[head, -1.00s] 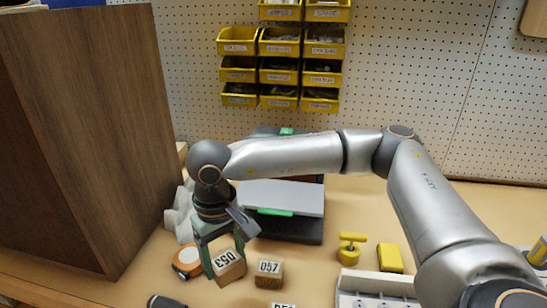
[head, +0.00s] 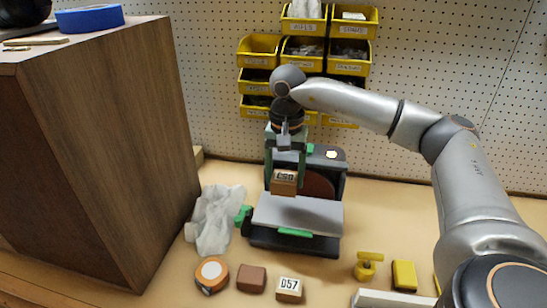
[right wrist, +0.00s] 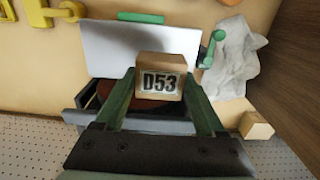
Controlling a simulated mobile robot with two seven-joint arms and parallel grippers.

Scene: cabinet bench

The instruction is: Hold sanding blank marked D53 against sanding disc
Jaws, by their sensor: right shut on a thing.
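The sanding blank marked D53 (head: 284,183) is a small tan wooden block with a white label. My right gripper (head: 285,170) is shut on it, with a green finger on each side. In the right wrist view the label of D53 (right wrist: 160,82) reads upright between the fingers. The blank is above the grey sander table (head: 320,216), in front of the reddish-brown sanding disc (head: 322,183). Part of the disc is hidden by the gripper and blank. I cannot tell whether blank and disc touch. My left gripper is not in view.
A blank marked D57 (head: 289,289), a brown block (head: 251,278) and an orange tape measure (head: 212,274) lie in front of the sander. Crumpled white cloth (head: 214,220) lies left of it. A tall wooden cabinet (head: 110,150) fills the left. Yellow bins (head: 302,50) hang behind.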

